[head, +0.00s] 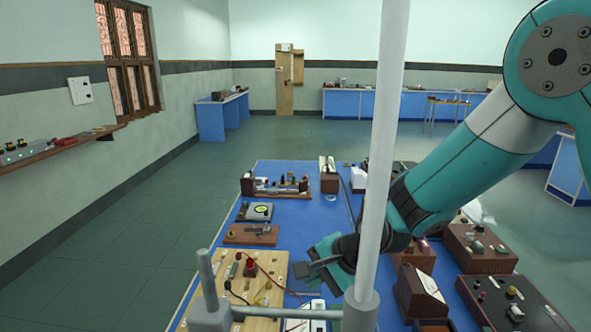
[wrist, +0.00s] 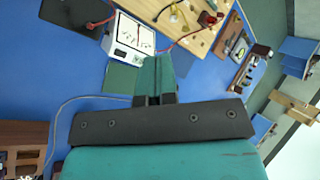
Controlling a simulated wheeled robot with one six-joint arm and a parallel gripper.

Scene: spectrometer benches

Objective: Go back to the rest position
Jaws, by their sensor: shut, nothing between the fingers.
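My gripper (head: 322,262) is at the end of my teal arm, low over the blue bench (head: 300,177). In the wrist view, my gripper (wrist: 154,65) has its teal fingers together, with nothing between them. Its fingertips are close to a white meter box (wrist: 133,38) in that picture; whether they touch it I cannot tell. A grey pole in front of the arm hides part of the bench in the head view.
A wooden circuit board (head: 258,278) with wires lies at the front left of the bench. Brown instrument boxes (head: 480,248) fill the right side. A wooden apparatus (head: 275,187) stands farther back. The floor (head: 120,215) left of the bench is clear.

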